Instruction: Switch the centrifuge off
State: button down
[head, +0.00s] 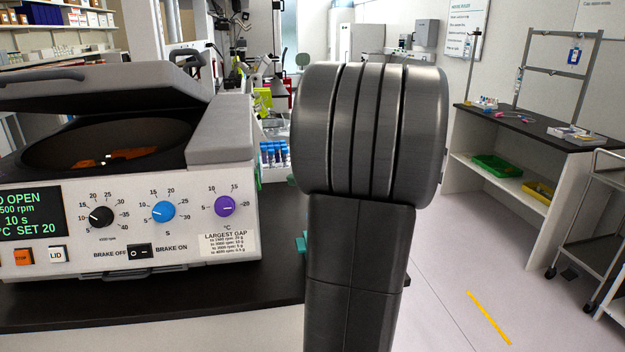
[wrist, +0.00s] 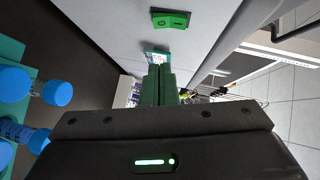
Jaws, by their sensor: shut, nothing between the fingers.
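The centrifuge (head: 120,225) stands on a dark bench at the left of the head view, with its lid (head: 100,90) raised. Its display (head: 30,212) is lit and reads lid open. In the wrist view a green rocker switch (wrist: 170,19), marked with a circle and a bar, sits on a pale panel. My gripper (wrist: 159,72) is shut and empty, its green fingers pointing towards that panel, below the switch in the picture. I cannot tell whether the fingertips touch the panel. In the head view my arm hides the gripper and the switch is not visible.
Blue-capped tubes (wrist: 62,93) in a teal rack are close on the left of the wrist view. A small label (wrist: 155,58) is on the panel beyond the fingertips. A black brake switch (head: 139,252) is on the centrifuge front. Open floor (head: 450,270) lies to the right.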

aim_at(258, 180)
jog(key=a+f+p, duration=0.1)
jog(key=a, duration=0.5)
jog(key=shift+w+f, duration=0.15)
jog(key=shift+f, duration=0.2)
jog(key=shift+a, duration=0.1)
jog(key=shift+a+f+b, duration=0.1)
jog(key=shift+a+b, duration=0.05)
jog(key=shift+b, duration=0.75)
